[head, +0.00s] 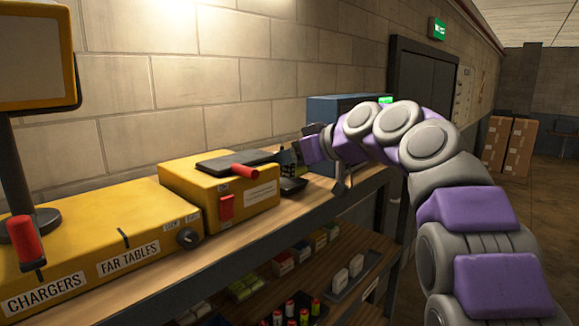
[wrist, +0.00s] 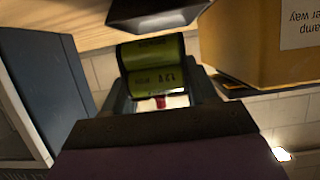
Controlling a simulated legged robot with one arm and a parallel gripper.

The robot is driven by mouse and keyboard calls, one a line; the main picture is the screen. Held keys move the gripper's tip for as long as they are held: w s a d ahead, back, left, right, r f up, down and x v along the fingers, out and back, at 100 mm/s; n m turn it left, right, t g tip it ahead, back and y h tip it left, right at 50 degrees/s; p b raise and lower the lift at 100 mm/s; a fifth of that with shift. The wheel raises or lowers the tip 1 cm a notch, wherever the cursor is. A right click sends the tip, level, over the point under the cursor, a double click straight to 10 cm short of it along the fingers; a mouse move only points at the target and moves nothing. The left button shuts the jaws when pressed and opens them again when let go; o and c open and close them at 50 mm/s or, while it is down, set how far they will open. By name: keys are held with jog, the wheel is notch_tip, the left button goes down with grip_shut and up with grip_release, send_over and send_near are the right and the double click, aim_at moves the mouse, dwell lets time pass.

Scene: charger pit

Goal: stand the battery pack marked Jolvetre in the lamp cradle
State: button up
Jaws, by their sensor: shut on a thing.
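My gripper (head: 303,152) is shut on a dark green battery pack (wrist: 152,57), which sits between the two fingers in the wrist view (wrist: 160,98). The pack has two rounded cells with small dark print; I cannot read the name Jolvetre on it. In the head view the pack (head: 287,162) is small and dark at the fingertips. A black, shallow holder (head: 293,186), possibly the lamp cradle, is just below it on the bench. A black edge (wrist: 158,12) close to the pack's end shows in the wrist view; I cannot tell whether they touch.
A yellow box (head: 190,185) with a red lever and a black top plate stands left of my gripper. A blue box (head: 335,108) is behind it. A yellow charger unit (head: 90,250) fills the left bench. The lower shelf (head: 325,255) holds several packs and cells.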

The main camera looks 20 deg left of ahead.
jog(key=shift+s+f, duration=0.2)
jog(key=shift+f, duration=0.3)
jog(key=shift+w+a+f, duration=0.1)
jog(key=shift+a+f, duration=0.3)
jog(key=shift+a, duration=0.2)
jog(key=shift+a+f, duration=0.4)
jog(key=shift+a, duration=0.2)
jog(key=shift+c, duration=0.6)
grip_shut()
jog(key=shift+d, duration=0.1)
jog(key=o, duration=1.5)
grip_release()
jog(key=shift+w, duration=0.1)
jog(key=shift+d, duration=0.2)
